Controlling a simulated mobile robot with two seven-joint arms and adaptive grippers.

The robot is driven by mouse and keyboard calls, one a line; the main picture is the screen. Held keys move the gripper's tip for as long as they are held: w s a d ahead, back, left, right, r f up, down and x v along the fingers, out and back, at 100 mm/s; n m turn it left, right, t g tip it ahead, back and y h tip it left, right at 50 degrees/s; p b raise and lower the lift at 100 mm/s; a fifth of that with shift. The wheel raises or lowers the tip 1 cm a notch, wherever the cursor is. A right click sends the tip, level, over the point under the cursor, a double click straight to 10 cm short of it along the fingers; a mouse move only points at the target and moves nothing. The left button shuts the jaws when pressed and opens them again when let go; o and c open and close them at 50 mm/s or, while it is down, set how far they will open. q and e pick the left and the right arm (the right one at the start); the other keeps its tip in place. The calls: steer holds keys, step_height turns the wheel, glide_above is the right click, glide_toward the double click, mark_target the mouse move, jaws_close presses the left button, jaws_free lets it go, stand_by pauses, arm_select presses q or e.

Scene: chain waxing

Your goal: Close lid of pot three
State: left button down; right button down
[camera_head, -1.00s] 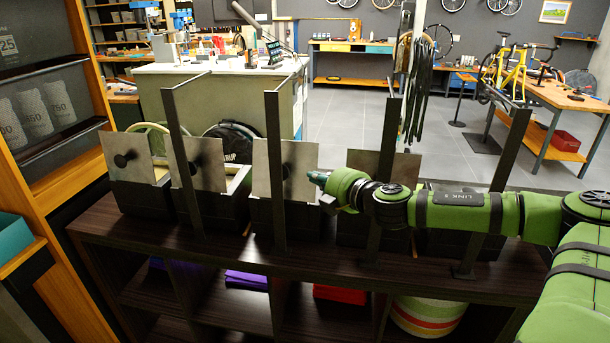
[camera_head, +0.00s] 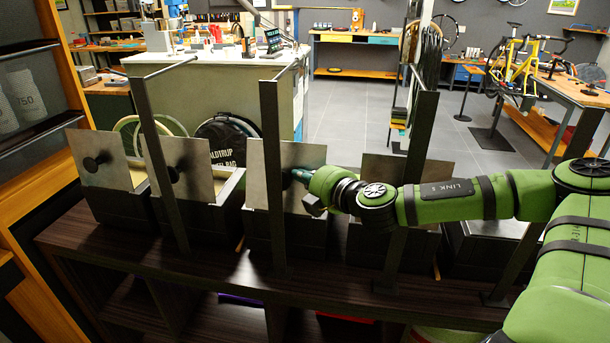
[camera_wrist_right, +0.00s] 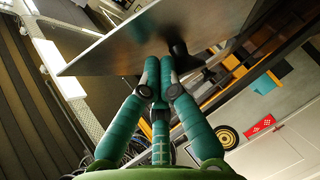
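Pot three (camera_head: 258,230), the third dark box from the left, stands on the dark shelf. Its grey metal lid (camera_head: 262,178) stands raised, nearly upright, behind a dark post. My right gripper (camera_head: 298,176) is at the right part of this lid, on the side facing me. In the right wrist view, the teal fingers (camera_wrist_right: 160,66) come together at their tips, close under the lid plate (camera_wrist_right: 110,52). The lid's black knob (camera_wrist_right: 178,48) is just beyond and right of the tips. No object shows between them; I cannot tell whether they touch the lid. My left gripper is out of view.
Similar pots with raised lids stand on both sides, such as the left lid (camera_head: 98,160) and the right lid (camera_head: 408,174). Dark posts (camera_head: 272,180) rise in front of the pots. A white-topped workbench (camera_head: 205,75) stands behind.

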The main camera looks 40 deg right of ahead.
steer(key=shift+s+a+r, duration=0.1)
steer(key=shift+a, duration=0.1)
steer(key=shift+d, duration=0.1)
steer(key=shift+w+d+m+g, duration=0.3)
steer(key=shift+d, duration=0.15)
steer(key=shift+w+d, duration=0.1)
steer(key=shift+w, duration=0.1)
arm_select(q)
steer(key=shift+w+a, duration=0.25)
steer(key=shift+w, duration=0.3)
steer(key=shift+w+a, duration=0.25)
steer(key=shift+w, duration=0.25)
arm_select(e)
steer(key=shift+y, duration=0.3)
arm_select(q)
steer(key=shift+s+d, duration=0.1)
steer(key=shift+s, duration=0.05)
